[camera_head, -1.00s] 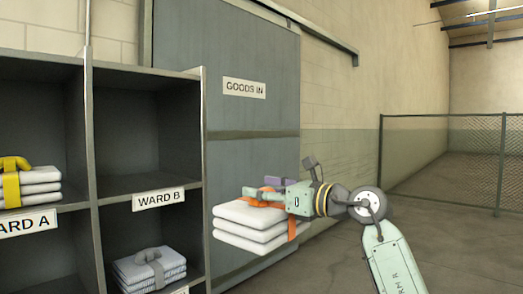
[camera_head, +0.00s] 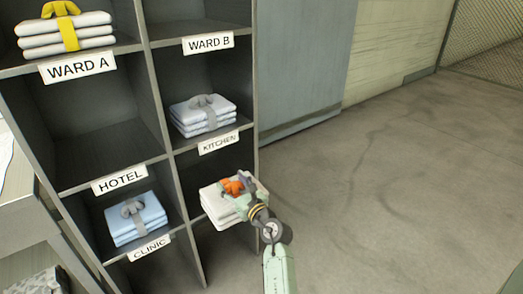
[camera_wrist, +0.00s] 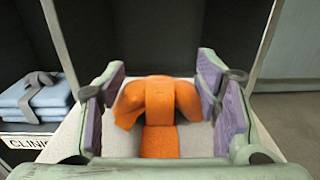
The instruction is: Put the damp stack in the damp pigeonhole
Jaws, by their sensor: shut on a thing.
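The held stack (camera_head: 213,210) is white folded linen tied with an orange strap and knot (camera_wrist: 158,105). My gripper (camera_head: 240,184) is shut on the orange knot, with its purple pads (camera_wrist: 160,92) at either side in the wrist view. The stack is roughly level at the front of the lower right pigeonhole (camera_head: 190,172), below the KITCHEN label. I cannot tell how far inside it is. That pigeonhole's label is not visible, and no label reading damp shows.
A blue stack (camera_head: 137,222) sits in the CLINIC pigeonhole to the left. A grey-strapped stack (camera_head: 203,118) is above, over KITCHEN. A yellow-strapped stack (camera_head: 62,38) is over WARD A. The HOTEL (camera_head: 100,135) pigeonhole is empty. Open floor (camera_head: 390,190) lies to the right.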

